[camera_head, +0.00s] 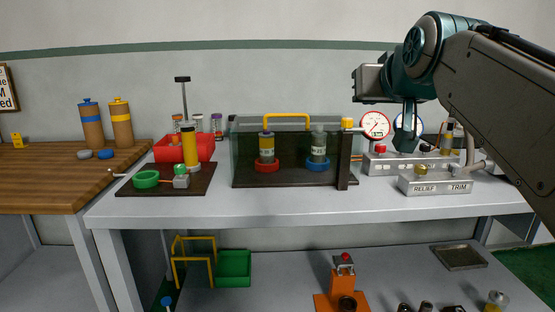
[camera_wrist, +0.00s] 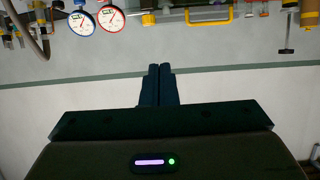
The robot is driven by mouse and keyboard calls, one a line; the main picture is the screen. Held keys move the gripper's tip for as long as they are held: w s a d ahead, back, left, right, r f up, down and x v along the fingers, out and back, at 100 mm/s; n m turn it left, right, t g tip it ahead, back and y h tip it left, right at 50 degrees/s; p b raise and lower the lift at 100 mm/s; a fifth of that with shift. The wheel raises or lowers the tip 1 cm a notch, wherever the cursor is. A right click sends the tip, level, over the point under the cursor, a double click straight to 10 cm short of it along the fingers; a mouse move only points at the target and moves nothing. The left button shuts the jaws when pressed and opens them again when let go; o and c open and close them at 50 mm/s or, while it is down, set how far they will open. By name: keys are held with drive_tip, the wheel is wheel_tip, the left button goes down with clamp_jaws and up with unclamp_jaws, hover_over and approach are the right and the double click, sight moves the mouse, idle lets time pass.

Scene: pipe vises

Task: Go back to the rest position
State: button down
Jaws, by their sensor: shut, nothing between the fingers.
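My gripper (camera_head: 407,138) is raised in front of the right part of the bench in the head view. It points down, above the RELIEF/TRIM box, and touches nothing that I can see. In the wrist view its two dark fingers (camera_wrist: 159,68) are together, with nothing between them. The wrist view is upside down and shows mostly the pale wall behind the fingers. My arm reaches in from the right edge of the head view.
An orange vise (camera_head: 343,283) stands on the lower shelf.

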drive_tip(key=s+a+f+g+p, duration=0.1)
drive_tip(key=s+f+g+p, duration=0.4)
drive_tip(key=s+p, duration=0.4)
drive_tip(key=s+a+f+g+p, duration=0.1)
drive_tip(key=s+f+g+p, duration=0.5)
drive_tip(key=p, duration=1.1)
drive_tip(key=shift+s+f, duration=1.1)
drive_tip(key=shift+s, duration=1.15)
